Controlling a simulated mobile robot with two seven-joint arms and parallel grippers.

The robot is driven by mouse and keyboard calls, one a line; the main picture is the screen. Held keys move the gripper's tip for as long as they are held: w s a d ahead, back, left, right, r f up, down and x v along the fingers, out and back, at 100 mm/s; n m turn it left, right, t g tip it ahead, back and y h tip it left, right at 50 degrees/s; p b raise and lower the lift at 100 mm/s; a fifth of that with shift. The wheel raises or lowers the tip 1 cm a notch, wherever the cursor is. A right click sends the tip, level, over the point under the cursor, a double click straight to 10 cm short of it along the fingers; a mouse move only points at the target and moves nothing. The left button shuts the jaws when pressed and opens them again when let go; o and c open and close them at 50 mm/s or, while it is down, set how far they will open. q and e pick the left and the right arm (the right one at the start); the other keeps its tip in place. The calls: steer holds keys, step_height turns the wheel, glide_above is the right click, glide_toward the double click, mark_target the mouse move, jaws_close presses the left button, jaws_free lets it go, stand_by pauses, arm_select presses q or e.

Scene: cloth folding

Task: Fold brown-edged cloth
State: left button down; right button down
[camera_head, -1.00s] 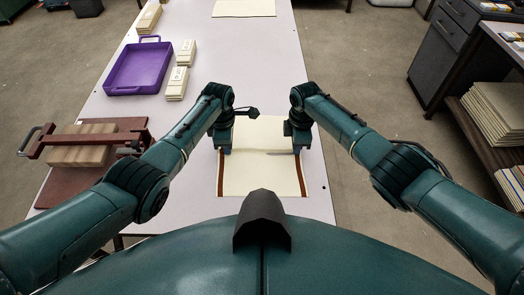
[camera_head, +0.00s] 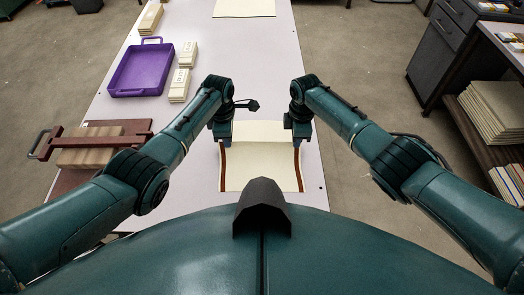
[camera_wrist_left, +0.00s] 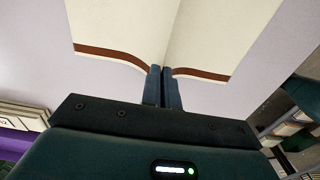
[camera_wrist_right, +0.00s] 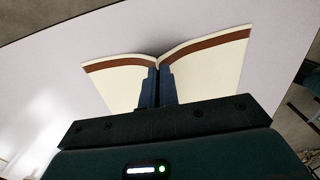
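The cream cloth (camera_head: 261,170) with brown edges lies on the white table in front of me. Its brown bands run along its left and right sides. My left gripper (camera_head: 226,137) is at the left brown edge; in the left wrist view its fingers (camera_wrist_left: 163,73) are closed together on that edge, with cloth (camera_wrist_left: 115,25) on both sides of them. My right gripper (camera_head: 299,136) is at the right brown edge; in the right wrist view its fingers (camera_wrist_right: 157,70) pinch that edge, and the cloth (camera_wrist_right: 120,83) rises into a ridge there. The arms hide parts of the far cloth corners.
A purple tray (camera_head: 113,71) and small stacks of pale blocks (camera_head: 179,86) stand at the left of the table (camera_head: 200,125). A wooden press (camera_head: 75,150) is nearer on the left. Another pale sheet (camera_head: 244,8) lies at the far end. The table between is clear.

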arm_select(q)
steer(key=shift+r, duration=0.1)
arm_select(e)
steer(key=shift+r, duration=0.1)
